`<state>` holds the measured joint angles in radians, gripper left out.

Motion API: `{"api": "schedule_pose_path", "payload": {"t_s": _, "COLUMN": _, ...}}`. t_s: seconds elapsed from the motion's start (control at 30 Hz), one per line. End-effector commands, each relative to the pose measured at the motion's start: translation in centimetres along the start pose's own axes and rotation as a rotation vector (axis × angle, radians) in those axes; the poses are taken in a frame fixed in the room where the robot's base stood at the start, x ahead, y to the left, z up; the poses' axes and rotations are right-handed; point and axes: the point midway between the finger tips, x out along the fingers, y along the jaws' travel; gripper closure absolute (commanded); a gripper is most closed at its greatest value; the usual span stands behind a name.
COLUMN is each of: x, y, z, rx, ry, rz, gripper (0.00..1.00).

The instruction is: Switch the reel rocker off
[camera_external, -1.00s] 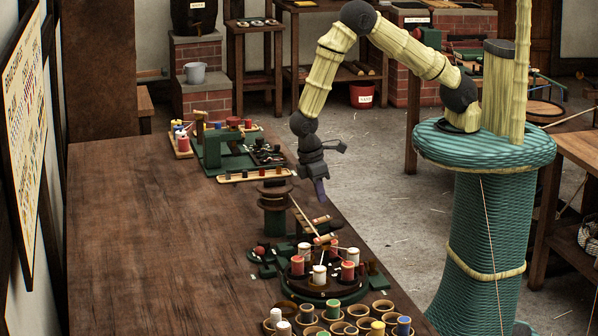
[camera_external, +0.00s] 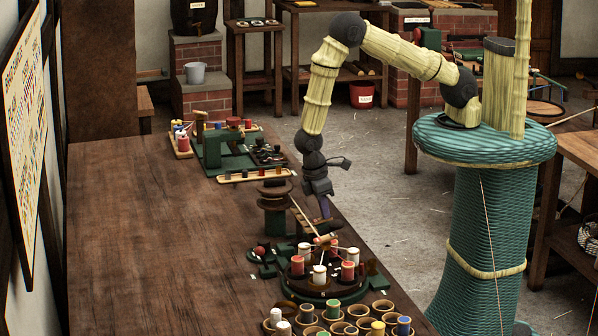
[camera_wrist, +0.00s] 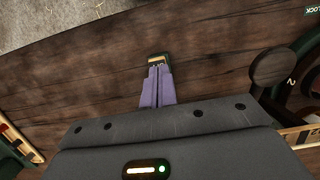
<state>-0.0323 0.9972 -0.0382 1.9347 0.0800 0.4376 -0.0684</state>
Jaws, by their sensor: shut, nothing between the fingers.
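My gripper (camera_external: 325,212) points down over the right side of the long bench, beside the green reel stand (camera_external: 275,222). In the wrist view my gripper's purple fingers (camera_wrist: 157,76) are closed together and empty. Just beyond their tips is a small dark switch housing with a brass-coloured part (camera_wrist: 158,58), which looks like the reel rocker. The tips overlap its near edge in the picture; I cannot tell if they touch it. Which way the rocker is tipped is too small to tell. I cannot make it out in the external view.
A round dark piece by a "2" (camera_wrist: 272,66) lies to the right of the fingers. A carousel with red and white spools (camera_external: 320,286) and several round cups (camera_external: 345,327) stand nearer the camera. The bench's left part (camera_external: 150,230) is clear.

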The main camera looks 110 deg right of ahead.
Motion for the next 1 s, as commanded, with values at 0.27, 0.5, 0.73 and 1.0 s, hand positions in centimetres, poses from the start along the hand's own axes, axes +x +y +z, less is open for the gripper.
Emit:
{"api": "schedule_pose_path", "payload": {"t_s": 0.27, "x": 0.6, "y": 0.0, "z": 0.2, "rx": 0.0, "ry": -0.001, "rz": 0.0, "gripper": 1.0}}
{"api": "schedule_pose_path", "payload": {"t_s": 0.5, "x": 0.7, "y": 0.0, "z": -0.1, "rx": 0.0, "ry": 0.001, "rz": 0.0, "gripper": 1.0}}
{"api": "schedule_pose_path", "payload": {"t_s": 0.73, "x": 0.5, "y": 0.0, "z": -1.1, "rx": 0.0, "ry": 0.005, "rz": 0.0, "gripper": 1.0}}
{"api": "schedule_pose_path", "payload": {"t_s": 1.0, "x": 0.4, "y": 0.0, "z": -1.5, "rx": 0.0, "ry": 0.004, "rz": 0.0, "gripper": 1.0}}
